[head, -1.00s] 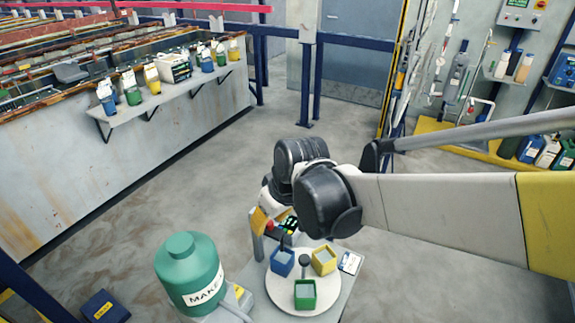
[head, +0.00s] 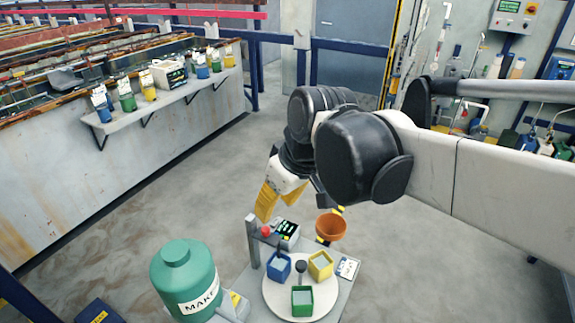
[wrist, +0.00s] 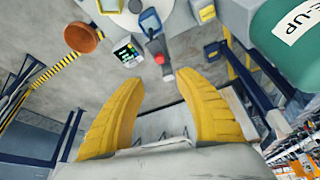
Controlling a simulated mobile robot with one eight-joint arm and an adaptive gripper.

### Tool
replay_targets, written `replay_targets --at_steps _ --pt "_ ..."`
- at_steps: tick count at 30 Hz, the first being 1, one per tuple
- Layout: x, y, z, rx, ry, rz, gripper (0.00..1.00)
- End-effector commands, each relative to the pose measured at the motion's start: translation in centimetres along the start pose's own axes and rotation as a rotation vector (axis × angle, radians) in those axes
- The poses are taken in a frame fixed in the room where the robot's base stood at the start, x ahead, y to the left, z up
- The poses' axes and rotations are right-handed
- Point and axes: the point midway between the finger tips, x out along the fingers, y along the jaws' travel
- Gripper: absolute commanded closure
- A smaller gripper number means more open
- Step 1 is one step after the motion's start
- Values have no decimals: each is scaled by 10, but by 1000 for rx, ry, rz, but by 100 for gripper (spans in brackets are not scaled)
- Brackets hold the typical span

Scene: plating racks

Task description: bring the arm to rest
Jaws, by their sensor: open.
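My gripper (wrist: 159,100) shows in the wrist view as two yellow fingers spread apart, with nothing between them. In the head view my gripper (head: 268,203) hangs below my dark wrist joints, above the floor just behind the small table. One yellow finger shows clearly there; the other is mostly hidden by my arm. My arm reaches in from the right side of the head view.
A white round plate (head: 272,304) holds blue (head: 279,267), yellow (head: 320,265) and green (head: 302,300) containers. A green MAKE-UP tank (head: 185,280) stands left. An orange bowl (head: 331,227) is behind the table. A shelf (head: 170,107) of jugs lines the tank wall.

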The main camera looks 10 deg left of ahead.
Motion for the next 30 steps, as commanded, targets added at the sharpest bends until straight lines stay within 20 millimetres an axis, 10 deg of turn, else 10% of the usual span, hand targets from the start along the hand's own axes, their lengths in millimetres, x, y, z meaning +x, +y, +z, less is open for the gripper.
replay_targets --at_steps 16,30 --pt "-12 16 22 65 15 34 60" --pt "-36 96 231 659 177 362 60"
